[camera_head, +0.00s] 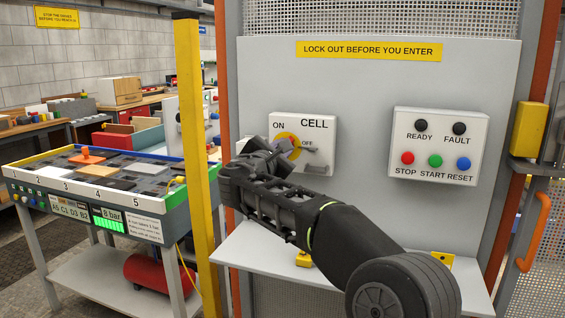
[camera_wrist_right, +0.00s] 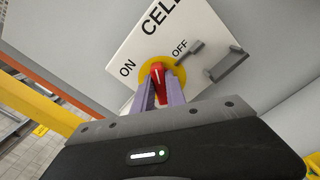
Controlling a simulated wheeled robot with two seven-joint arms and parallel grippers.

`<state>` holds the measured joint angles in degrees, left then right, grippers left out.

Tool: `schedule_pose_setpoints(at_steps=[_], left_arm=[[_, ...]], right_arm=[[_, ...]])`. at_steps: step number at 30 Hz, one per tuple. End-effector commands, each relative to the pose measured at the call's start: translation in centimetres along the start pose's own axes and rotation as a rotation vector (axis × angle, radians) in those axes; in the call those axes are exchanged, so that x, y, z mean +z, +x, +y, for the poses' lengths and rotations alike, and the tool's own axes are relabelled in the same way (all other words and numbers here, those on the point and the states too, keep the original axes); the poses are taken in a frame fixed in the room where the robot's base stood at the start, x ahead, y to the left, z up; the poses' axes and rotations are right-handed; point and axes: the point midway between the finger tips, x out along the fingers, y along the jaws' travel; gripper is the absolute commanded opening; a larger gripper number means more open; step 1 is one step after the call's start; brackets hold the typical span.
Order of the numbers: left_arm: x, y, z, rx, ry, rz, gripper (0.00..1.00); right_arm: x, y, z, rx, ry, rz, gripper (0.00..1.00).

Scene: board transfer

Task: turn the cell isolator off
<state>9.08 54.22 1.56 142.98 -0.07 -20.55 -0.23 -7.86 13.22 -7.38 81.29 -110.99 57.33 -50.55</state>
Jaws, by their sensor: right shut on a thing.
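The cell isolator is a white plate (camera_head: 322,130) marked CELL, on the grey panel. It has a yellow disc (camera_wrist_right: 178,70) with a red handle (camera_wrist_right: 157,71). The words ON and OFF stand beside the disc. In the right wrist view the handle's white-marked end appears to point between the two words. My right gripper (camera_wrist_right: 159,88) is shut on the red handle, a finger on each side. In the head view my right arm hides the handle's lower part. A grey hasp (camera_wrist_right: 190,54) and a grey bracket (camera_wrist_right: 226,64) are beside OFF. My left gripper is not in view.
A button box (camera_head: 437,145) with READY and FAULT lamps is to the right. A shelf (camera_head: 262,262) below holds a yellow padlock-like piece (camera_head: 304,259).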

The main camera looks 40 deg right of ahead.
Motion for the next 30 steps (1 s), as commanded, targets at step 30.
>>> schedule_pose_setpoints(at_steps=[30], left_arm=[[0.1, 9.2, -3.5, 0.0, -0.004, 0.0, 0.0]], right_arm=[[-0.6, 0.0, -0.6, -0.001, 0.889, 0.001, 0.0]])
